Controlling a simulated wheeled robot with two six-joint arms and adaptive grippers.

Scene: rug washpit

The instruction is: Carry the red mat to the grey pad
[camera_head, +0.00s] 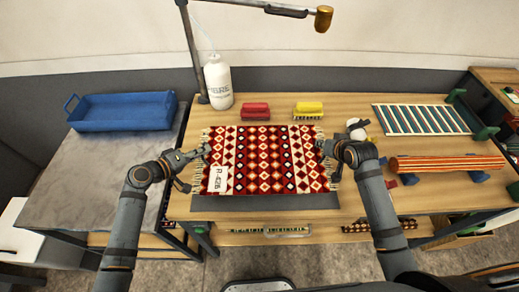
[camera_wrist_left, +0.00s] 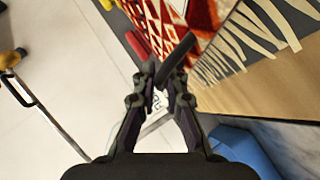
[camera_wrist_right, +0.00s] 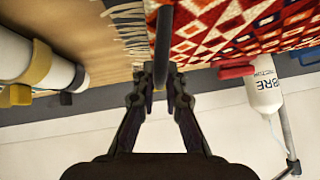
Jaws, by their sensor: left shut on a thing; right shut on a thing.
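The red mat (camera_head: 262,158), with white and black diamonds and pale fringes on its left and right sides, is spread nearly flat over the wooden table. A white tag (camera_head: 221,179) marks its front left corner. The grey pad (camera_head: 265,203) shows as a dark strip along the mat's front edge; the mat hides the rest. I cannot tell whether mat and pad touch. My left gripper (camera_head: 203,151) is shut at the mat's left side, and my right gripper (camera_head: 325,146) at its right side. Both wrist views show a dark bar between the fingers, beside the mat (camera_wrist_left: 190,18) (camera_wrist_right: 235,30).
A red brush (camera_head: 255,111), a yellow brush (camera_head: 308,110) and a white bottle (camera_head: 218,82) stand behind the mat. A blue tray (camera_head: 122,112) is on the left bench. A striped rack (camera_head: 423,119) and a rolled orange rug (camera_head: 445,163) lie to the right.

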